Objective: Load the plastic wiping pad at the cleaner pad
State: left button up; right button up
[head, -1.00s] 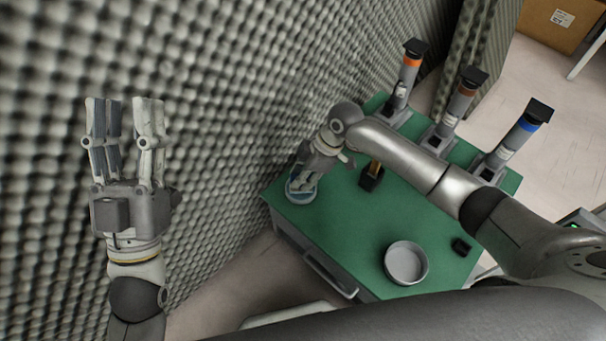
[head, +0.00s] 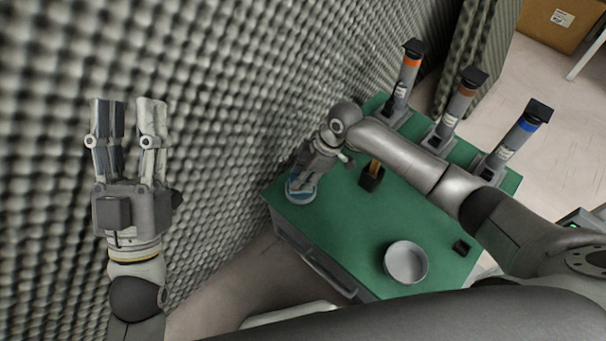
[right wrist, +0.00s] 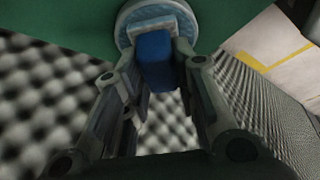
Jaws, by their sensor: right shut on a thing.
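The wiping pad (right wrist: 155,57) shows as a blue block with a pale, flat, wider end in the right wrist view. My right gripper (right wrist: 166,82) is shut on the blue part. The pale end is over the cleaner pad, a round grey-rimmed dish with a blue inside (right wrist: 126,18); I cannot tell whether they touch. In the head view the cleaner pad (head: 292,196) sits at the green table's left corner, partly hidden by my right gripper (head: 300,182). My left gripper (head: 130,103) is open and empty, raised in front of the foam wall, away from the table.
The green table (head: 340,245) bears a round metal bowl (head: 406,263), a black holder (head: 371,179) and a small black block (head: 460,247). Three grey tubes with orange, brown and blue bands (head: 518,133) stand along the back right. The foam wall (head: 235,110) rises close behind the cleaner pad.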

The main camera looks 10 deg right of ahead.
pick_arm(q)
jog(key=shift+w+f+g, duration=0.3)
jog(key=shift+f, duration=0.05)
pick_arm(e)
jog(key=shift+s+f, duration=0.1)
jog(key=shift+f, duration=0.05)
dwell(1.3)
